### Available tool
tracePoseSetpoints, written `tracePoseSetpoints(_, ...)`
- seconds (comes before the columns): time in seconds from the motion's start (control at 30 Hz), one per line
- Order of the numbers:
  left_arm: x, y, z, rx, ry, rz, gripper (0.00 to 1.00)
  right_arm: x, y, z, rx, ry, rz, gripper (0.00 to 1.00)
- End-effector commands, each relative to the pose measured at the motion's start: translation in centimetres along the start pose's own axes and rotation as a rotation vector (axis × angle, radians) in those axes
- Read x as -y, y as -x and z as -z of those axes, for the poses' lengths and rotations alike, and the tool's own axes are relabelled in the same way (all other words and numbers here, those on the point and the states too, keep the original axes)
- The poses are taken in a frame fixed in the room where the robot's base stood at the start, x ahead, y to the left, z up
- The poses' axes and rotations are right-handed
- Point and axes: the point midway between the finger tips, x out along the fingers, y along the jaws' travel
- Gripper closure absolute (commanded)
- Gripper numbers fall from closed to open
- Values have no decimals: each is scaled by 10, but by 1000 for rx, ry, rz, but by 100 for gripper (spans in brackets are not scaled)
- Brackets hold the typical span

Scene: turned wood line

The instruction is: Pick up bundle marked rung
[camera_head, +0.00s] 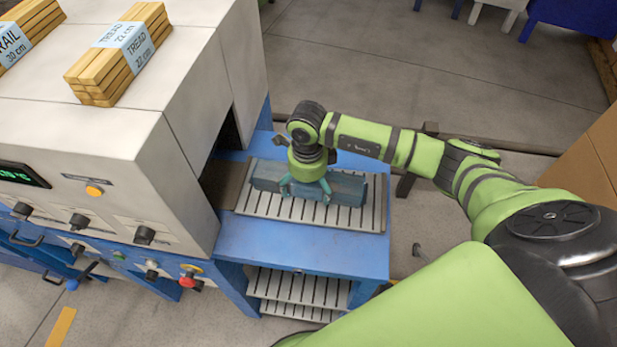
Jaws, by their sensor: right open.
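No label reading "rung" is legible in the head view. A grey-blue block-like bundle (348,188) lies lengthwise on a slatted rack (285,208) at the machine's outlet. Any marking on it is hidden or unreadable. My right gripper (306,192) points down at this bundle, its teal fingers spread open over the bundle's middle; I cannot tell whether they touch it. A wooden bundle labelled TREAD 22 cm (103,68) and a partly cut-off one labelled RAIL 30 cm (30,28) sit on top of the machine. My left gripper is out of view.
The white and blue machine (190,150) with knobs and a red button stands left of the rack, its opening facing the rack. The blue table (300,250) has a bare front strip and a slatted lower shelf (300,287). A cardboard-coloured box (590,160) stands at right.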

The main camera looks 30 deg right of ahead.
Motion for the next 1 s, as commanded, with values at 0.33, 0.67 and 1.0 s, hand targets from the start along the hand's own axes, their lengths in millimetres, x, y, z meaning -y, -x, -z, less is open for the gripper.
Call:
tracePoseSetpoints(0.33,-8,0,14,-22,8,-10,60,0,-2,-1,2,0,1,40)
tracePoseSetpoints(0.67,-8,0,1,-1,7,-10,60,0,-1,-1,3,0,1,76)
tracePoseSetpoints(1.0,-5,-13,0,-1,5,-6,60,1,16,-2,8,1,5,76)
